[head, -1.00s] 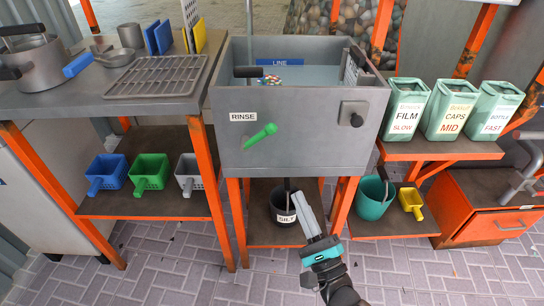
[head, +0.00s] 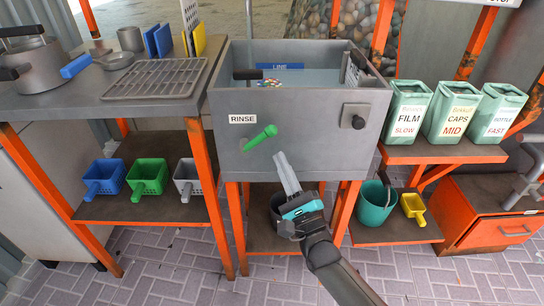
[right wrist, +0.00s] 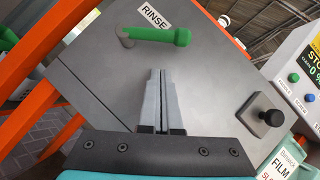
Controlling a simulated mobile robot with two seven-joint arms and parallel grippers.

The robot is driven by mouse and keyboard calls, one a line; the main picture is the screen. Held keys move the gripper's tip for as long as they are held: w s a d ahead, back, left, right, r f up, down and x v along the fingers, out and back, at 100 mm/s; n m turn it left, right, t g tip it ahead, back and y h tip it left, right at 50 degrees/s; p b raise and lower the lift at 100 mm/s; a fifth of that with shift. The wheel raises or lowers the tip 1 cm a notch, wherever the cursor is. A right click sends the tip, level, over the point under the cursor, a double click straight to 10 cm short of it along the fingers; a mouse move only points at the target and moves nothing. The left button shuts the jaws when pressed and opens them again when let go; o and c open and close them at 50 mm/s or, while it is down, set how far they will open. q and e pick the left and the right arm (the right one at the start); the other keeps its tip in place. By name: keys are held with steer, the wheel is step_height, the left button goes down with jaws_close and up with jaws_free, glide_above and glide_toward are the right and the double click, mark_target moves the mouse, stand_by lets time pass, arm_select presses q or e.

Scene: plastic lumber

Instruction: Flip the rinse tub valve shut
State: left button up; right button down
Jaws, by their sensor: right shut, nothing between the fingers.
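The rinse tub (head: 330,140) is a grey metal box on orange legs, labelled RINSE (head: 242,118) on its front. Its valve has a green lever handle (head: 261,137), tilted with its thick end up to the right. In the right wrist view the green handle (right wrist: 170,37) lies across the top, above the fingertips. My right gripper (head: 284,158) is shut and empty, in front of the tub, below and right of the handle's end. It appears apart from the handle. The shut fingers also show in the right wrist view (right wrist: 159,75). My left gripper is not in view.
A black knob on a square plate (head: 357,120) is on the tub front's right. Green labelled bins (head: 407,110) stand right; a grey bench with a rack (head: 155,80) stands left.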

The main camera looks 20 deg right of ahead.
mark_target(257, 138)
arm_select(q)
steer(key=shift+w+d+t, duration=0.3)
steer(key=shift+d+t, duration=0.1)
arm_select(e)
steer(key=shift+w+a+r, duration=0.3)
steer(key=shift+a+r, duration=0.25)
steer(key=shift+r, duration=0.15)
steer(key=shift+w+a+r, duration=0.25)
steer(key=shift+a+r, duration=0.25)
steer(key=shift+r, duration=0.2)
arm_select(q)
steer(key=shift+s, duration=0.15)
